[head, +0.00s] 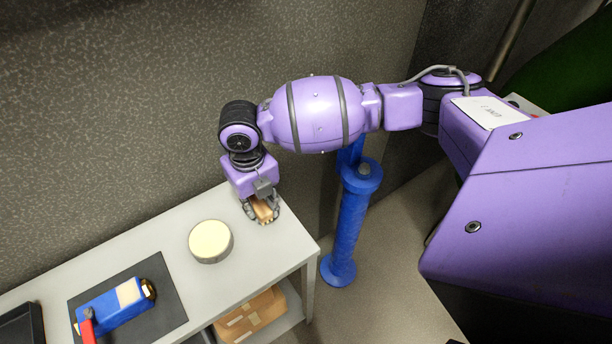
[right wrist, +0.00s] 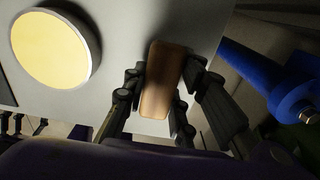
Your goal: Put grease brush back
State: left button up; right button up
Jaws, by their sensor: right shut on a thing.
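My right gripper (head: 263,211) is over the far right part of the grey table, fingers pointing down. It is shut on a brown wooden block-shaped thing, taken as the grease brush (head: 264,209); no bristles show. In the right wrist view the brush (right wrist: 164,79) sits between the dark fingers of the gripper (right wrist: 160,100). Whether it touches the tabletop I cannot tell.
A round tin with a pale yellow top (head: 211,240) stands left of the gripper on the table (head: 270,258). Farther left, a blue thing (head: 110,305) and a red one (head: 88,328) lie on a dark mat (head: 171,305). Cardboard boxes (head: 252,318) are below. A blue post (head: 345,235) stands right.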

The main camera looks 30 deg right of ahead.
aim_at(258, 202)
jog(key=shift+f, duration=0.9)
jog(key=shift+f, duration=0.2)
jog(key=o, duration=1.1)
notch_tip(258, 202, up, 12)
jog(key=shift+r+p, duration=0.25)
jog(key=shift+p, duration=0.05)
